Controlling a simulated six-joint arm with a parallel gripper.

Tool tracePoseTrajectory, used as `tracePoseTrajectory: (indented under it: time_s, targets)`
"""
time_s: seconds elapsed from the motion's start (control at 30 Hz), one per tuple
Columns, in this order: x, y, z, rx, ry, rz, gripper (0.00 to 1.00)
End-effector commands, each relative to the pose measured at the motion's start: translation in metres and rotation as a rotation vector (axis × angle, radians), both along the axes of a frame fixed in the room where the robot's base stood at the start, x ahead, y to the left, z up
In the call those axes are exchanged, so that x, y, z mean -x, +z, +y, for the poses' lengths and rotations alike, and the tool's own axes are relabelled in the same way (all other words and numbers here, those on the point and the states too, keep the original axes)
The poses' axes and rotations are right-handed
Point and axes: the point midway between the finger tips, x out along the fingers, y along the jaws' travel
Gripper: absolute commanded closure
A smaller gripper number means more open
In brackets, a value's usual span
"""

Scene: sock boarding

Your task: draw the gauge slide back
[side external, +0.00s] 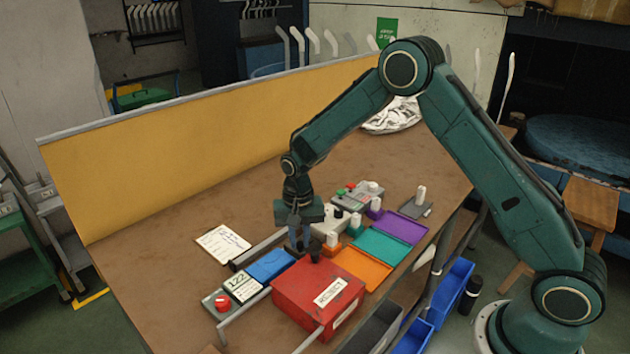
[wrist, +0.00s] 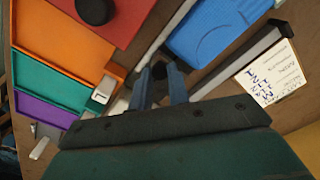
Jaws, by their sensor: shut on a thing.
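My gripper (side external: 297,248) is low over the bench, behind the red box. In the wrist view its two blue-grey fingers (wrist: 158,76) point down and are closed around a small dark knob (wrist: 158,70), which looks like the grip of the gauge slide. The fingers hide most of the slide in the side view. A blue block (side external: 270,265) lies to the left of the gripper, between two grey rails; it is also in the wrist view (wrist: 213,32). The rear rail (side external: 257,251) passes behind the block.
The red box (side external: 312,298) with a black knob (side external: 314,251) stands close in front. Orange (side external: 361,269), teal (side external: 380,246) and purple (side external: 402,227) trays lie to the right. A red button (side external: 222,302) and a display marked 122 (side external: 242,285) are at front left.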

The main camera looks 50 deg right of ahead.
Motion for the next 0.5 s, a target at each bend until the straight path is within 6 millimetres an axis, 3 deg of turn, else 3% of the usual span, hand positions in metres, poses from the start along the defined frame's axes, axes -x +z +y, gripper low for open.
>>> tracePoseTrajectory:
  time_s: [0.27,0.5]
  targets:
    - [0.000,0.001,-0.039,0.000,-0.004,-0.001,1.00]
    - [0.000,0.001,-0.044,0.000,-0.001,-0.001,1.00]
